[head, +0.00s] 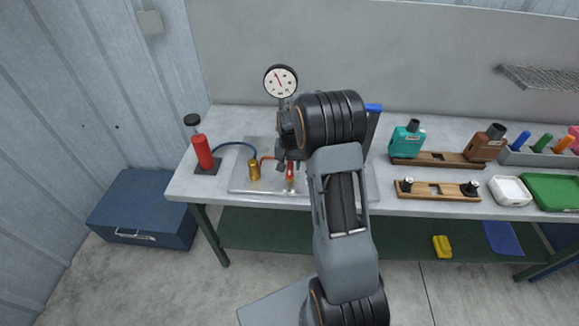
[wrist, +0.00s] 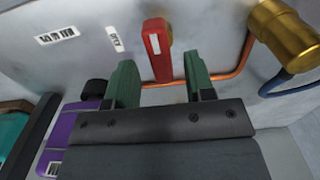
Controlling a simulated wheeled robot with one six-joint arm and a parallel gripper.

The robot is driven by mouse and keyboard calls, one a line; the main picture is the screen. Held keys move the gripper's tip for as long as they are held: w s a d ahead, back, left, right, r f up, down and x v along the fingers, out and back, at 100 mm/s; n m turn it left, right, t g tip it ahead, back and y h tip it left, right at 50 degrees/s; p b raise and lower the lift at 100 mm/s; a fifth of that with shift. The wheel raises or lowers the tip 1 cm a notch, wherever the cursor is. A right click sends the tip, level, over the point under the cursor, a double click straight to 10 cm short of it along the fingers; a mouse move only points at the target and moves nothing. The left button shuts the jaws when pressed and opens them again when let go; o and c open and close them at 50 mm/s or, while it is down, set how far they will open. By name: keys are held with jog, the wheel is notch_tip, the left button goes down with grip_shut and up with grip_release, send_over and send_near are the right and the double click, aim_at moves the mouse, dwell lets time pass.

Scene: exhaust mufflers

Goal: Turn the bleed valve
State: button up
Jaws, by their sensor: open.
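The bleed valve has a red lever (wrist: 155,52) with a white mark, beside a small label on a grey plate in the wrist view. In the head view the red lever (head: 290,172) shows just below my gripper (head: 288,158). In the wrist view my gripper (wrist: 160,68) is open, with one green finger on each side of the lever's lower end. A gap shows between the lever and each finger. I cannot tell how deep the lever sits between them. A copper pipe (wrist: 238,72) runs behind the fingers to a brass cylinder (wrist: 285,42).
A dial gauge (head: 281,81) stands behind my gripper. A red hand pump (head: 202,150) with a blue hose is to the left on the workbench (head: 185,186). A purple object (wrist: 82,120) lies left of the fingers.

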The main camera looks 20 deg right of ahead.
jog(key=shift+f, duration=1.1)
grip_shut()
